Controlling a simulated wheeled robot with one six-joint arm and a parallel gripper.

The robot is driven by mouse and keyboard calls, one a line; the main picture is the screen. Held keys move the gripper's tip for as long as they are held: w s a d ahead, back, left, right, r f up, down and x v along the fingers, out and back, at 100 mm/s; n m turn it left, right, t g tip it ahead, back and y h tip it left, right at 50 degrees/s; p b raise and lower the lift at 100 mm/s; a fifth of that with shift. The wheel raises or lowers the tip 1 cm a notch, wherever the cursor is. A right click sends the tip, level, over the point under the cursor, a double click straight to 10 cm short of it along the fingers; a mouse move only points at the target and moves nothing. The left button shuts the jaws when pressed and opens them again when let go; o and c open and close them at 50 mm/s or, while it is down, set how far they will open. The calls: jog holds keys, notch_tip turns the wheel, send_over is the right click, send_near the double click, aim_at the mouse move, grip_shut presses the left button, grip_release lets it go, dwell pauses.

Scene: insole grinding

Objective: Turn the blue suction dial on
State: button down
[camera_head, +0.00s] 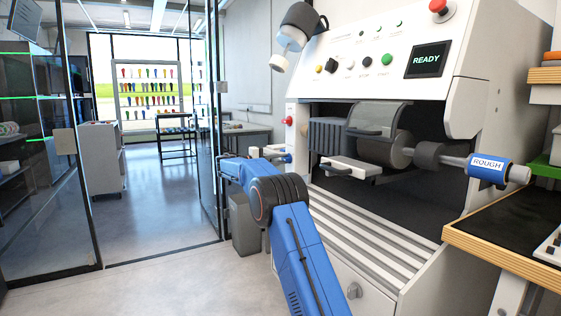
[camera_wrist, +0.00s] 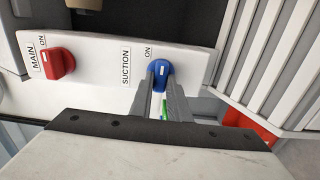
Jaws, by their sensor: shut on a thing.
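The blue suction dial (camera_wrist: 161,70) sits on a white panel, beside the printed words SUCTION and ON, in the wrist view. A small white mark shows on its face. My gripper (camera_wrist: 160,90) is shut on this dial, with a grey finger on each side of it. In the head view my gripper (camera_head: 280,155) is at the left side of the white grinding machine, below a red dial (camera_head: 288,121). The fingers partly hide the blue dial.
The red MAIN dial (camera_wrist: 60,63) is on the same panel, left of the blue one in the wrist view. The machine's screen (camera_head: 427,60) reads READY. A roller labelled ROUGH (camera_head: 488,168) sticks out at right. Open floor (camera_head: 150,230) lies to the left.

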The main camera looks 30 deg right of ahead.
jog(key=shift+f, duration=0.1)
jog(key=c, duration=1.7)
grip_release()
jog(key=shift+a, duration=0.15)
jog(key=a, duration=1.7)
jog(key=shift+s+a, duration=0.1)
jog(key=shift+s, duration=0.2)
